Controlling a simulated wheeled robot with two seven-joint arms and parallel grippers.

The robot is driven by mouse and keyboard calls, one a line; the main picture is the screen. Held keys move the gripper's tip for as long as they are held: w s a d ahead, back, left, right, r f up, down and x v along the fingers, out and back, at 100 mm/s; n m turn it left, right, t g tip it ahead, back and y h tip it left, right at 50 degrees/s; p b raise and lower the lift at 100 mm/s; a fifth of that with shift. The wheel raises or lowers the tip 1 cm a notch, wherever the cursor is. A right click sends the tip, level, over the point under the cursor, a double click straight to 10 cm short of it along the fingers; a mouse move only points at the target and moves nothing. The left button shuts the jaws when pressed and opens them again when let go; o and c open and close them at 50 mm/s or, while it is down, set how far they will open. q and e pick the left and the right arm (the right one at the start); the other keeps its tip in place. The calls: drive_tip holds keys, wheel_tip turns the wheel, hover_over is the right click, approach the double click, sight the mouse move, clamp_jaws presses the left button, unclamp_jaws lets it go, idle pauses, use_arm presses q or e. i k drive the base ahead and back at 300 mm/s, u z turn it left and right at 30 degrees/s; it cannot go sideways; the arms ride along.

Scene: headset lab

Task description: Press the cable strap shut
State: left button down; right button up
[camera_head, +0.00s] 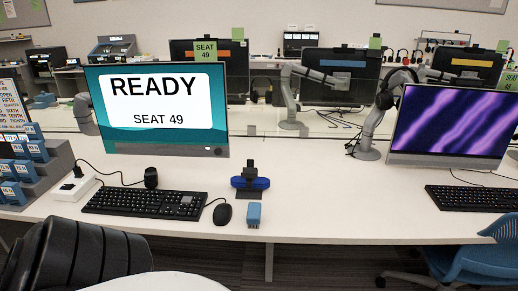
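A blue bundle (263,184), which looks like a coiled cable, sits on the white desk near the middle. A black strap-like piece (250,170) stands upright at its centre, and a black part lies flat in front of it. The upright piece appears raised rather than folded flat, but it is too small to tell for sure. Neither of my grippers shows. A dark ridged part at the lower left looks like part of my own arm.
A small blue box (254,214) and a mouse (222,214) are in front of the bundle. A keyboard (145,203) lies left, below a monitor (155,140) reading "READY SEAT 49". A second monitor (450,125) stands right. The desk (340,200) right of the bundle is clear.

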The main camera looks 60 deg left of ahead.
sight(251, 173)
drive_tip(key=u, duration=0.65)
drive_tip(key=i, duration=0.8)
drive_tip(key=u, duration=0.75)
